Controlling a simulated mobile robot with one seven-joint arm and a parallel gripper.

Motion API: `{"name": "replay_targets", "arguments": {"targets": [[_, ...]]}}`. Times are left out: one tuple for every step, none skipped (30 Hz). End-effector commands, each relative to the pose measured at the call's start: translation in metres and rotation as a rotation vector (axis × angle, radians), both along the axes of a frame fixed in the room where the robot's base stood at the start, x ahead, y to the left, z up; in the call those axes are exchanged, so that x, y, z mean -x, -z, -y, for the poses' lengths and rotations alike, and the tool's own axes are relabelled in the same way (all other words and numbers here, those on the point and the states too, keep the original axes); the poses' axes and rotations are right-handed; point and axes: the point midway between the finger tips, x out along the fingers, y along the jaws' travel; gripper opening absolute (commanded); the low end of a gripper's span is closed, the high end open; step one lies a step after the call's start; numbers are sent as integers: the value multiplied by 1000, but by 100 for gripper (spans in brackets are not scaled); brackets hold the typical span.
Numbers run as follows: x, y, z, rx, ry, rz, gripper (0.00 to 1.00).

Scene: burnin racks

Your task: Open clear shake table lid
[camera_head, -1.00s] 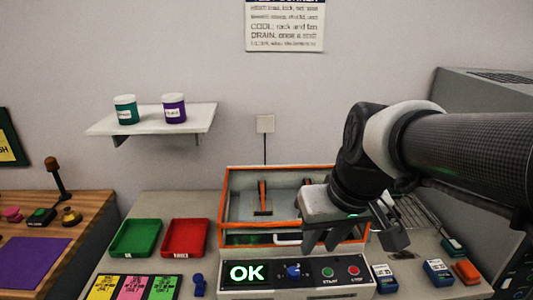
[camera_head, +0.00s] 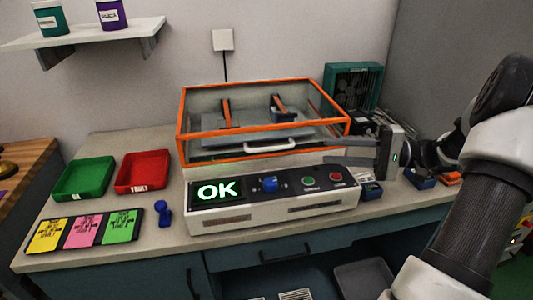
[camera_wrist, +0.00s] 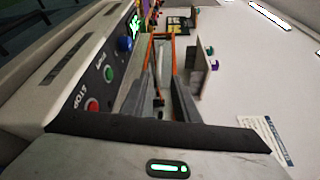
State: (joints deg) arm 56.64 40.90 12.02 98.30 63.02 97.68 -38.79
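The clear lid with orange edges (camera_head: 262,90) sits down over the shake table. A white bar handle (camera_head: 270,146) is on its front side. Through the lid I see a grey plate with orange-and-dark clamps (camera_head: 226,112) and a small blue item. The control panel (camera_head: 275,192) in front shows a green "OK". My gripper (camera_head: 323,150) is at the lid's front right corner, its two fingers pointing left and spread apart with nothing between them. The handle lies to the left of the fingertips, apart from them. In the wrist view, an orange edge (camera_wrist: 172,60) shows between the fingers.
Green (camera_head: 84,178) and red (camera_head: 143,171) trays, coloured cards (camera_head: 84,230) and a blue piece (camera_head: 163,213) lie left of the panel. A teal fan unit (camera_head: 353,88) stands behind right. Blue boxes (camera_head: 420,178) lie near my arm. A shelf (camera_head: 85,40) hangs upper left.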

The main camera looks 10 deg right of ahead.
Motion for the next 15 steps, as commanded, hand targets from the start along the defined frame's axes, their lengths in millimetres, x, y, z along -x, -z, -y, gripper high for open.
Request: {"name": "replay_targets", "arguments": {"targets": [[-2,0,-7,2,-3,0,28],[-4,0,-12,2,-4,0,28],[-7,1,-19,1,-4,-1,28],[-8,2,-24,1,-5,-2,28],[-11,3,-30,2,-6,-2,28],[-14,4,-38,2,-6,-2,28],[-17,4,-45,2,-6,-2,28],[-19,5,-51,3,-6,-3,28],[-22,6,-59,3,-7,-3,28],[-25,6,-65,3,-6,-4,28],[-27,7,-71,3,-7,-3,28],[-30,8,-79,4,-7,-3,28],[-33,8,-86,4,-6,-3,28],[-35,9,-92,3,-7,-3,28],[-39,9,-100,4,-7,-3,28]]}}
